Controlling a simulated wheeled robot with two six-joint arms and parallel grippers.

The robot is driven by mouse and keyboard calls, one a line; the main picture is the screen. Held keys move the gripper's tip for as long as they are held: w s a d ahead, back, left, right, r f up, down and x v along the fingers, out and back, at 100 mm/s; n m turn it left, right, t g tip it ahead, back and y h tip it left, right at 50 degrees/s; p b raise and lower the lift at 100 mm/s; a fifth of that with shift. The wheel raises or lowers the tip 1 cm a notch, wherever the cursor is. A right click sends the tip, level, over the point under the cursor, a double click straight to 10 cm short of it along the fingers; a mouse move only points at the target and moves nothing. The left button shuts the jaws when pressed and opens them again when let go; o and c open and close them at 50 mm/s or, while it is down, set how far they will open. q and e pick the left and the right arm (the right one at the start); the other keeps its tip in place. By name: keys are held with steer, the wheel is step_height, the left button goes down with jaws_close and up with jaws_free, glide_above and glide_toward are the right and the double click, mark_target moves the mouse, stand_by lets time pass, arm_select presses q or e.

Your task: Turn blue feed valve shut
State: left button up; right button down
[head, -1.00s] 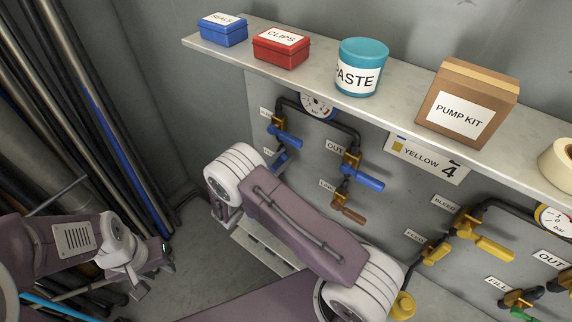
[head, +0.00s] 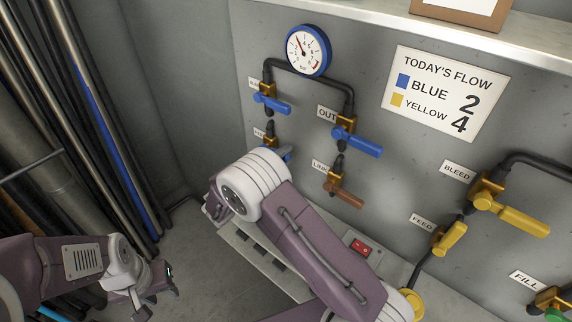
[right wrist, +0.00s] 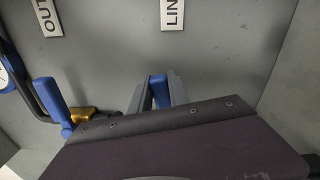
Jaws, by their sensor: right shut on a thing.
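The blue feed valve sits on the grey wall panel at the left, below the gauge, with its black pipe fitting (head: 270,133) showing. Its blue handle (head: 286,152) is mostly hidden behind my right wrist in the head view. In the right wrist view my right gripper (right wrist: 158,82) has its fingers on either side of the blue handle (right wrist: 160,95), shut on it. The handle's exact angle is hard to tell. My left gripper (head: 153,292) hangs at the lower left, empty, with its fingers apart.
Close above are a blue-handled valve (head: 271,103) and a gauge (head: 309,50). Yellow valves (head: 510,214) stand further right. Poles (head: 100,110) line the left wall.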

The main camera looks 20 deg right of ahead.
steer(key=shift+s+f+m+b, duration=0.15)
steer(key=shift+f+m+b, duration=1)
steer(key=shift+b, duration=0.85)
steer(key=c, duration=1.2)
jaws_free()
steer(key=shift+r, duration=0.1)
steer(key=shift+c, duration=0.2)
steer(key=shift+a, duration=0.1)
steer(key=v, duration=0.9)
steer(key=shift+s, duration=0.1)
